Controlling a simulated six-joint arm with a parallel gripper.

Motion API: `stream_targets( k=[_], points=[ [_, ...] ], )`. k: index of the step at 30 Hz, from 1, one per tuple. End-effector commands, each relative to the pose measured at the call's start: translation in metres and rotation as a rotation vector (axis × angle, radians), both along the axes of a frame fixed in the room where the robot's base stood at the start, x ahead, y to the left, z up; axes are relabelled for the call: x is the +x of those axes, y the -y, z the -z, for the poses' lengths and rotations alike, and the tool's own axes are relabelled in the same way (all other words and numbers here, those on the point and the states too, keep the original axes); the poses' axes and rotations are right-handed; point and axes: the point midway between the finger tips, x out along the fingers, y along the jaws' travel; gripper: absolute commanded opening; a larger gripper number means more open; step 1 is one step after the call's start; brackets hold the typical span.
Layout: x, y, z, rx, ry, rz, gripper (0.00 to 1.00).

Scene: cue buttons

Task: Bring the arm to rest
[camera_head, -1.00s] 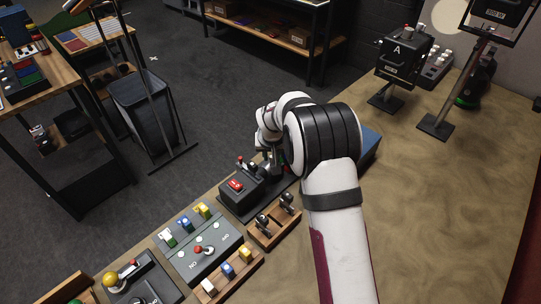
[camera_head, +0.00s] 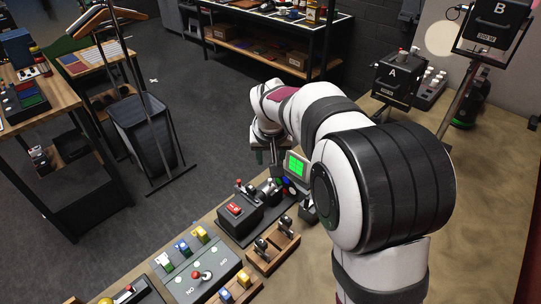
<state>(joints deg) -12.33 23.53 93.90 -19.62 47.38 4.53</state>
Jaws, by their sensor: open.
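My white and black arm reaches in from the lower right and bends over the table toward the left. My gripper (camera_head: 262,156) hangs from the arm's end, just past the table's far edge and above a row of devices. It is small and partly hidden by the wrist. It is open, with nothing seen between its fingers. A box with a lit green screen (camera_head: 296,167) stands close to the right of it. A dark box with a red button (camera_head: 235,209) sits below and to its left.
A grey switch panel (camera_head: 197,281) and a wooden holder with dark levers (camera_head: 270,253) lie on the tan table (camera_head: 452,190). Boxes marked A (camera_head: 393,77) and B (camera_head: 493,20) stand on the right.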

Motion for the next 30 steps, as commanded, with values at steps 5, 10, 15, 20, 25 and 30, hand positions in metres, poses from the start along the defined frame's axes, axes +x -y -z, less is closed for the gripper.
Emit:
stream_targets(
  k=[5, 10, 15, 20, 25, 30],
  points=[
    [-0.005, 0.0, -0.01, 0.0, -0.001, 0.001, 0.46],
    [-0.004, 0.0, -0.01, 0.0, -0.001, 0.0, 0.46],
    [-0.004, 0.0, -0.01, 0.0, -0.001, 0.0, 0.46],
    [-0.05, 0.02, -0.024, 0.026, -0.057, 0.067, 0.46],
    [-0.204, 0.056, -0.035, 0.12, -0.244, 0.264, 0.46],
    [-0.322, 0.057, -0.016, 0.212, -0.393, 0.405, 0.46]
  ],
)
